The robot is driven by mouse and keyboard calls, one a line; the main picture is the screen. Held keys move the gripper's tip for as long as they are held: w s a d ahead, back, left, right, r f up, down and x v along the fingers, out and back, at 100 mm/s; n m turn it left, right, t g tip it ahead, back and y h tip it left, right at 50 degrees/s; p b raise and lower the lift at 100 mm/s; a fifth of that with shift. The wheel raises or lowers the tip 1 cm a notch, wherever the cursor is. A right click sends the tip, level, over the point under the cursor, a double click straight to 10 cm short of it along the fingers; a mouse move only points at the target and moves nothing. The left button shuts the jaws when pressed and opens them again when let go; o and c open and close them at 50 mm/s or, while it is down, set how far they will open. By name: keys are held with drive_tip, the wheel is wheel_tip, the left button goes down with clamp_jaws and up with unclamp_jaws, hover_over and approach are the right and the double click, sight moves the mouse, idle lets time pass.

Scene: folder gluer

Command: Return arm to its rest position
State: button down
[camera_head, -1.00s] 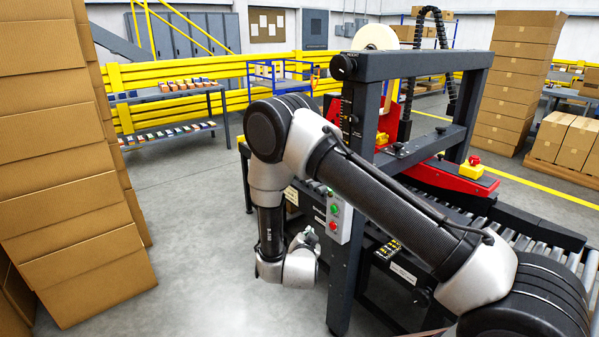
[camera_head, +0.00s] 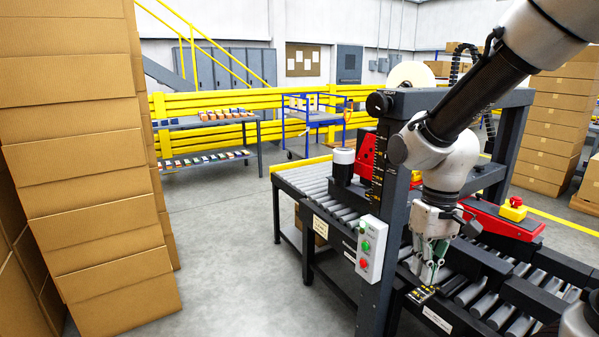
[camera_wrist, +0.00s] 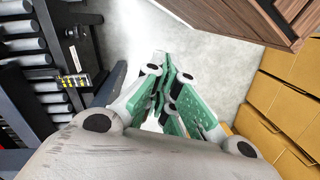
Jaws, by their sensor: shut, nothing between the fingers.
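My gripper (camera_head: 431,270) is in front of the folder gluer's dark frame in the head view, pointing down over the near rollers. In the wrist view my gripper (camera_wrist: 163,85) shows its green-padded fingers drawn together, with nothing between them. My arm comes in from the upper right of the head view, with the forearm raised and the wrist hanging down. Floor shows beyond the fingertips in the wrist view.
The folder gluer (camera_head: 377,200) has a control box (camera_head: 371,248) and a red emergency stop (camera_head: 514,203). Tall cardboard stacks (camera_head: 85,150) stand at left. A wooden-looking cabinet edge (camera_wrist: 270,20) shows in the wrist view. Floor (camera_head: 225,240) between stacks and machine is clear.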

drive_tip(key=s+d+r+m+t, duration=0.2)
drive_tip(key=s+d+r+t, duration=0.3)
drive_tip(key=s+d+r, duration=0.3)
drive_tip(key=d+r, duration=0.3)
drive_tip(key=r, duration=0.2)
drive_tip(key=shift+d+r+m+t+h, duration=0.2)
drive_tip(key=shift+r+m+t+h, duration=0.1)
drive_tip(key=shift+m, duration=0.1)
drive_tip(key=shift+s, duration=0.1)
